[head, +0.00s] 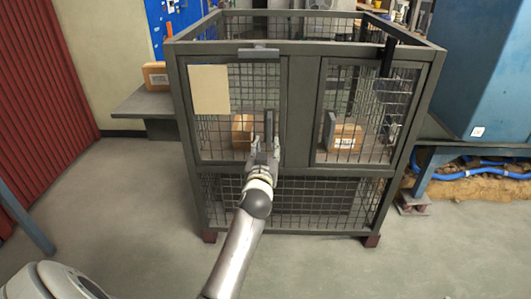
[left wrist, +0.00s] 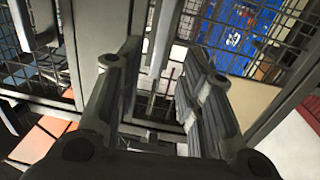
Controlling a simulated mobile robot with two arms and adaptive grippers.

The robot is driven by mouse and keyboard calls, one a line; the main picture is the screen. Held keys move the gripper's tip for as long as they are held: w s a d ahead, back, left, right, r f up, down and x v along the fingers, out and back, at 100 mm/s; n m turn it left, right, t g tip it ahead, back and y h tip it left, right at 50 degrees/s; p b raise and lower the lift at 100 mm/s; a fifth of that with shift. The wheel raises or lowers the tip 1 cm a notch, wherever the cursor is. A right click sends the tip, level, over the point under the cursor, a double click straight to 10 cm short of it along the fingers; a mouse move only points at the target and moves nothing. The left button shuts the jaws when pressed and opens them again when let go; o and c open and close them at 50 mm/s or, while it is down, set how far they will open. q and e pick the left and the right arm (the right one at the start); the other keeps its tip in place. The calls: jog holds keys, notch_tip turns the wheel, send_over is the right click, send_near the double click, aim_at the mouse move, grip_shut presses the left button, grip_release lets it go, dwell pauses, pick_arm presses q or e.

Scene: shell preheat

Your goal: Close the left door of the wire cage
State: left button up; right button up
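The dark grey wire cage (head: 300,173) stands ahead. Its left door (head: 230,163) is a mesh panel with a beige plate (head: 209,90) at its upper left. The door looks flush or nearly flush with the frame; a small gap cannot be ruled out. My left gripper (head: 266,140) is at the door's right side, near the height of its lower half. In the left wrist view the fingers (left wrist: 165,95) are apart, with a grey upright bar (left wrist: 160,35) showing between or beyond them. Whether they touch it is unclear. My right gripper is out of view.
The right door (head: 365,162) looks closed, with a grey upright handle (head: 330,130). Boxes (head: 345,138) sit inside behind both doors. A side shelf (head: 142,104) with a box (head: 155,75) juts left. A blue cabinet (head: 490,70) stands right. The floor (head: 150,220) in front is clear.

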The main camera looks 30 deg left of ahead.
pick_arm(q)
jog(key=shift+v, duration=1.2)
